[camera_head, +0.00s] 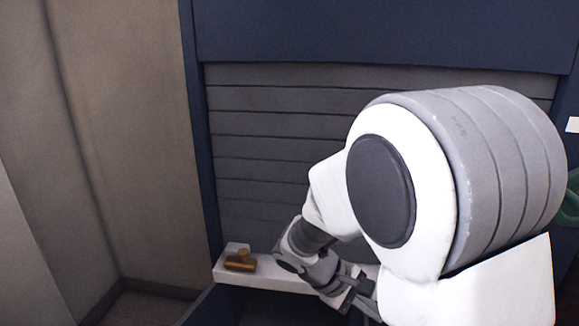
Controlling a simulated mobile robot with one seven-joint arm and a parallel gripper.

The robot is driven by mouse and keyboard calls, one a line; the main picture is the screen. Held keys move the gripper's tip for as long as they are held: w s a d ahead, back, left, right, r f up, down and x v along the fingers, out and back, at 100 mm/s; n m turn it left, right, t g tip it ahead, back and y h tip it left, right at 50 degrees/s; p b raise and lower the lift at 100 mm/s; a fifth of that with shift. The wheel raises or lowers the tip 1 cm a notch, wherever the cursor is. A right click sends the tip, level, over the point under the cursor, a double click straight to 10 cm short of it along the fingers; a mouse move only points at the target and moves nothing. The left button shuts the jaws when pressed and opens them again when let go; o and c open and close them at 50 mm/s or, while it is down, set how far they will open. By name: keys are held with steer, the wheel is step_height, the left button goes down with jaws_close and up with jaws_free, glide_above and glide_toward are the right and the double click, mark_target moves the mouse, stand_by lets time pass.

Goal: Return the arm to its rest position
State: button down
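My arm fills the right half of the head view, with a large white and grey joint in front. The arm bends down to my gripper (352,292), which is dark grey and partly hidden behind my own arm. The gripper is at the bottom centre, in front of a pale ledge. I cannot make out its fingertips or whether it holds anything.
A brass-coloured handle (240,262) sits on the left end of the pale ledge (290,279). A grey slatted shutter (270,150) in a dark blue frame (200,150) stands behind. A green object (570,205) shows at the right edge. A beige wall (120,140) is at left.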

steer(key=s+a+r+m+t+y, duration=0.2)
steer(key=s+r+m+t+y, duration=0.45)
steer(key=s+r, duration=0.7)
step_height(320, 180, up, 21)
steer(key=m+g+y+p, duration=0.1)
steer(key=y+p, duration=0.1)
steer(key=p, duration=1.9)
steer(key=shift+s+a, duration=0.15)
steer(key=shift+s, duration=0.15)
